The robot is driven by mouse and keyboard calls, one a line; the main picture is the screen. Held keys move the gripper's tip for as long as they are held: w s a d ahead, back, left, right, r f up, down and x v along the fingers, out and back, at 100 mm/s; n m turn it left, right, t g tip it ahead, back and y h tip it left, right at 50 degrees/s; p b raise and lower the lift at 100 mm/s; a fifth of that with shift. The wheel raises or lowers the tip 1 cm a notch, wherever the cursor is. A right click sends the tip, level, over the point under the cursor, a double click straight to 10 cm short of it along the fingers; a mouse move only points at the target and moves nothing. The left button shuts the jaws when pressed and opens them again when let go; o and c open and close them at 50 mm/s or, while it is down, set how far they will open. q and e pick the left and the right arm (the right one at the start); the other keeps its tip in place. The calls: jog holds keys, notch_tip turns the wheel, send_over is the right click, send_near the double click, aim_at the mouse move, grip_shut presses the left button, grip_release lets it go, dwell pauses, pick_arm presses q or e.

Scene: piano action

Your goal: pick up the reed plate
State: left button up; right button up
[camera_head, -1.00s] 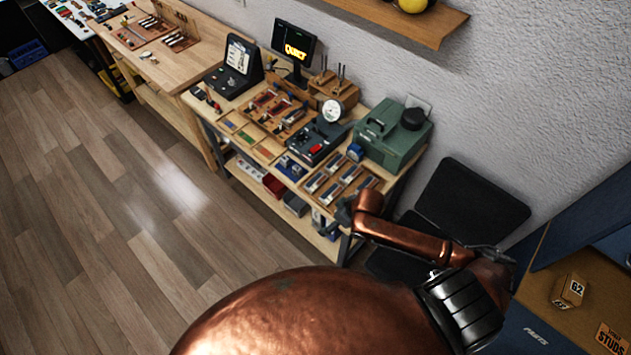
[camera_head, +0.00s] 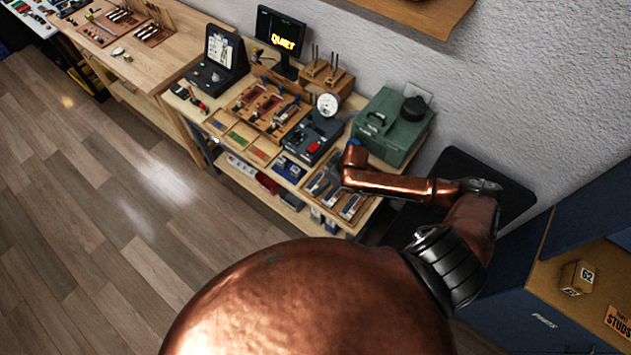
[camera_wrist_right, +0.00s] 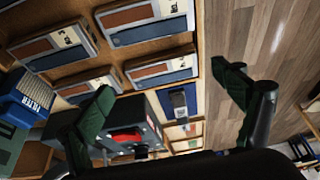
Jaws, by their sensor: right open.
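A small dark and silver piece (camera_wrist_right: 179,101) lies on a blue pad in the right wrist view; it also shows in the head view (camera_head: 290,167). Several flat plates (camera_wrist_right: 145,24) with striped faces and pale labelled ends lie in a wooden compartment tray (camera_wrist_right: 85,76). I cannot tell for certain which piece is the reed plate. My right gripper (camera_wrist_right: 166,98) is open and empty, its green-tipped fingers wide apart above the bench. The small piece shows between the fingertips. In the head view my copper forearm hides part of the tray. My left gripper is out of view.
A dark box with a red button (camera_head: 313,138), a dial gauge (camera_head: 328,104) and a green case (camera_head: 390,128) stand close by on the bench. A blue block (camera_wrist_right: 28,93) is near the tray. Open floor (camera_head: 90,230) lies in front.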

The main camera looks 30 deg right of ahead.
aim_at(317, 183)
jog(key=x, duration=0.3)
jog(key=shift+f+p, duration=0.3)
jog(key=shift+p, duration=0.1)
jog(key=shift+x, duration=0.75)
jog(key=c, duration=0.7)
jog(key=shift+c, duration=0.6)
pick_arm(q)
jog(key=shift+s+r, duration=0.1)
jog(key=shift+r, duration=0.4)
pick_arm(e)
jog(key=shift+c, duration=0.8)
